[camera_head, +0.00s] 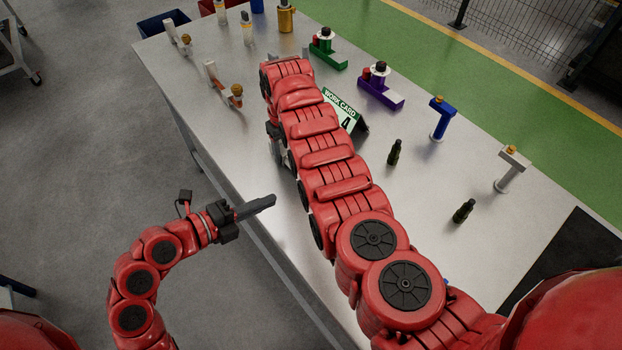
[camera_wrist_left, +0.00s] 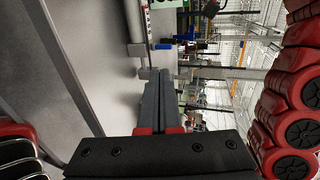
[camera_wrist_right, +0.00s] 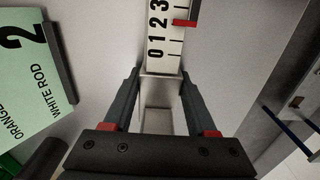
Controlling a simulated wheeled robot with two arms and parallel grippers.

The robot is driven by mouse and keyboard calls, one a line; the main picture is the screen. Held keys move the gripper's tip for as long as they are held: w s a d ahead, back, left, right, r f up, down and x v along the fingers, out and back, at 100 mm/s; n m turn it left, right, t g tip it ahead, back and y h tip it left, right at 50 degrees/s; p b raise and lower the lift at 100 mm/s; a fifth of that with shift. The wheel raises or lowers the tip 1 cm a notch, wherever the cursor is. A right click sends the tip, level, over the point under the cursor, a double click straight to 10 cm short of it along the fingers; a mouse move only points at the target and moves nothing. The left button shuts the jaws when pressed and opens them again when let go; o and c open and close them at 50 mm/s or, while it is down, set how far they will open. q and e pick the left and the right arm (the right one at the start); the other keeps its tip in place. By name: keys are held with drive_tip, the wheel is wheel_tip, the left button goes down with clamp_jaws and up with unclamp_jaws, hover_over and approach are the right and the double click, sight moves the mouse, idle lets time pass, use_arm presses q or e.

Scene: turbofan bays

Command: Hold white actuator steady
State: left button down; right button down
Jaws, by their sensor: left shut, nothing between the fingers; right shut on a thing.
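My right gripper (camera_wrist_right: 160,77) is shut on a pale, boxy piece (camera_wrist_right: 158,119) that looks like the white actuator. The piece lies between the two fingers in the right wrist view. In the head view my right arm hides most of it and the fingertips. My left gripper (camera_head: 256,207) is shut and empty beside the table's near edge, apart from the held piece. Its closed fingers (camera_wrist_left: 160,103) also show in the left wrist view. Another white-armed part (camera_head: 512,168) with an orange cap stands at the right of the table.
A numbered white scale (camera_wrist_right: 164,35) with a red marker lies just beyond the right fingertips. A work card (camera_head: 340,108) stands behind my right arm. Green (camera_head: 327,50), purple (camera_head: 379,88) and blue (camera_head: 440,118) parts and two dark bottles (camera_head: 394,152) stand on the table (camera_head: 420,200).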

use_arm(q)
drive_tip(key=x, duration=1.1)
drive_tip(key=shift+w+d+r, duration=0.15)
drive_tip(key=shift+d, duration=0.3)
drive_tip(key=shift+w+d, duration=0.35)
drive_tip(key=shift+d, duration=0.05)
